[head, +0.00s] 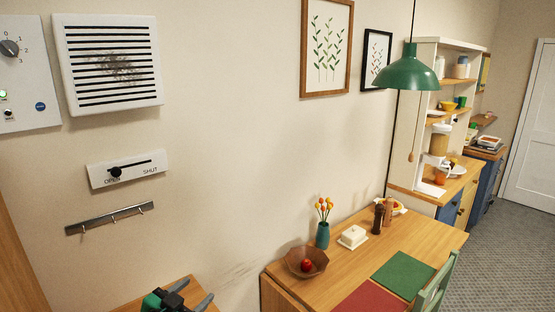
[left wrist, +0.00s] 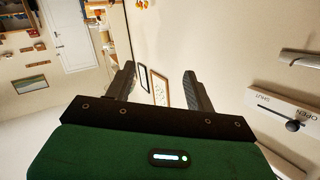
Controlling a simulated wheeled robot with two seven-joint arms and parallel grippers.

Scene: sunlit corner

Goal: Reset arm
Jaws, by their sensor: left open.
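My left gripper (head: 194,292) shows at the bottom edge of the head view, over a small wooden surface (head: 146,299) and below the hook rail. It also shows in the left wrist view (left wrist: 160,72), its two dark fingers spread apart with nothing between them. The wall with two framed pictures lies beyond the fingers in that view. It is clear of the wall fittings. My right gripper is in neither view.
A slider plate (head: 127,168) has its black knob at the OPEN end, under a vent (head: 109,65). A hook rail (head: 110,217) is below. Right, a table (head: 334,267) holds a bowl (head: 306,262) and a vase (head: 322,235). A green lamp (head: 408,75) hangs above.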

